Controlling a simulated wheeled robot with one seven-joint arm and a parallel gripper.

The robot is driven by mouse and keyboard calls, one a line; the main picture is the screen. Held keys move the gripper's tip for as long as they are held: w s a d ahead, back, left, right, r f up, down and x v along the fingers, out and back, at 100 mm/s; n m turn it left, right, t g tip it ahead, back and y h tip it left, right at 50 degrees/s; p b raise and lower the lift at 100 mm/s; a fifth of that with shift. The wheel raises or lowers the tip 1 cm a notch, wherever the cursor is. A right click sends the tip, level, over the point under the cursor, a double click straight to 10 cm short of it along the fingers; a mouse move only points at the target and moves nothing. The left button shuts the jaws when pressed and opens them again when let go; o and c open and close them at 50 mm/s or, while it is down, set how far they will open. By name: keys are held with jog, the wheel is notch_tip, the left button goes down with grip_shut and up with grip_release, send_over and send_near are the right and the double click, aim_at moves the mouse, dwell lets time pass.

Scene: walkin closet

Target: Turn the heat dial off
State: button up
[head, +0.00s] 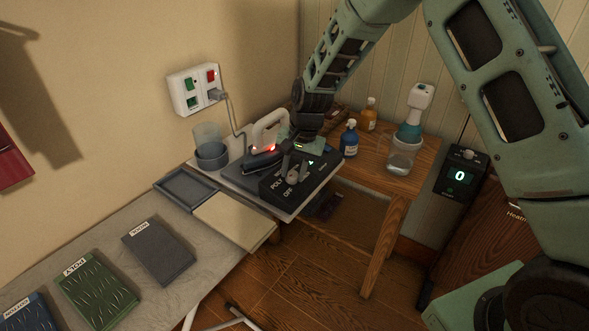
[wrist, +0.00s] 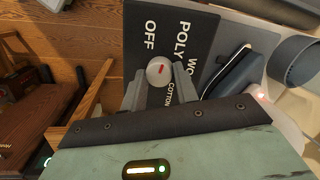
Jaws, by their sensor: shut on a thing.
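The heat dial (wrist: 158,69) is a round light-grey knob with a red mark, on a black panel (wrist: 196,22) lettered OFF, POLY, WOOL and COTTON. My gripper (wrist: 160,82) has one finger on each side of the knob and is shut on it. I cannot tell exactly which label the red mark points at. In the head view the dial (head: 293,176) sits at the front of the panel, under my gripper (head: 296,162). The iron (head: 268,138) stands behind the panel with a red light lit; it also shows in the wrist view (wrist: 232,75).
A grey cup (head: 211,157) stands left of the iron. Several fabric-labelled pads lie on the front-left table. A black box (head: 461,174) displays 0. A wall outlet (head: 193,89) holds a plug.

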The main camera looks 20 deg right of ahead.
jog(key=n+h, duration=0.1)
jog(key=n, duration=0.3)
jog(key=shift+a, duration=0.1)
jog(key=shift+n, duration=2.1)
jog(key=o, duration=1)
jog(key=shift+c, duration=0.2)
notch_tip(320, 180, up, 17)
jog(key=s+d+b, duration=0.1)
jog(key=b, duration=0.1)
jog(key=shift+s+r, duration=0.2)
jog(key=shift+s, duration=0.05)
